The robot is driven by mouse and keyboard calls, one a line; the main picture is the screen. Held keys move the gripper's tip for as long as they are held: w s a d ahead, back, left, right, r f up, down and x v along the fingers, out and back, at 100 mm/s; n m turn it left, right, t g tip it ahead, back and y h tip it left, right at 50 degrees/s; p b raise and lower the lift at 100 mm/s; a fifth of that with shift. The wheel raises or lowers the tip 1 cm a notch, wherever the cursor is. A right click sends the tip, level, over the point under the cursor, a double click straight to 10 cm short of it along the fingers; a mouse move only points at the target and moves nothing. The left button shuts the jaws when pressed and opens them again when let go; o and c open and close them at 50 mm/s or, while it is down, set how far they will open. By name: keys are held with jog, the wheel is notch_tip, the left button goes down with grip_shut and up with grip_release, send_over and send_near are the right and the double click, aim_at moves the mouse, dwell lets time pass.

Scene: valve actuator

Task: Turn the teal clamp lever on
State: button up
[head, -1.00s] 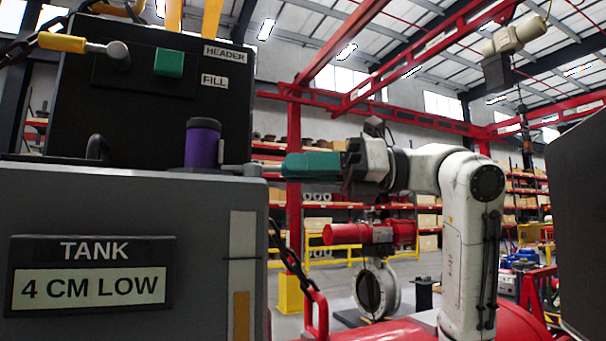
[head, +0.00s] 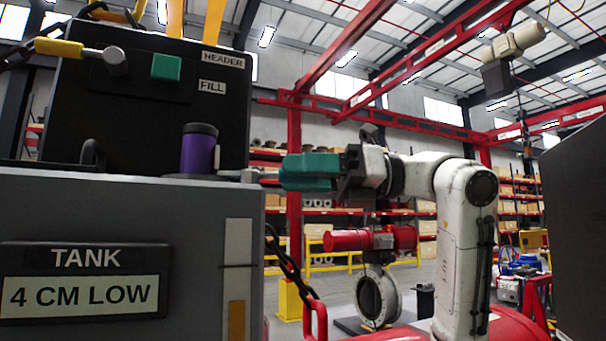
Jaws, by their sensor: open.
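The teal clamp lever (head: 302,172) lies at the right edge of the tank box's top. Its grey metal pivot and rod (head: 250,174) run right towards the teal part. My gripper (head: 308,172) is at the teal part, coming from the right with its dark body just beyond. Its jaws are apart, one above the other, around or beside the lever's handle. Teal surfaces overlap here, so I cannot separate handle from fingers clearly or tell whether they touch.
A purple cylinder (head: 199,150) stands just left of the pivot. A yellow-handled lever (head: 75,48) and green block (head: 166,67) are on the dark panel above. A chain (head: 285,258) hangs below my gripper. A red valve actuator (head: 370,239) stands behind.

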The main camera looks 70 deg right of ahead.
jog(key=b+v, duration=0.2)
jog(key=v, duration=0.8)
jog(key=shift+s+d, duration=0.2)
jog(key=shift+s, duration=0.15)
dwell(0.4)
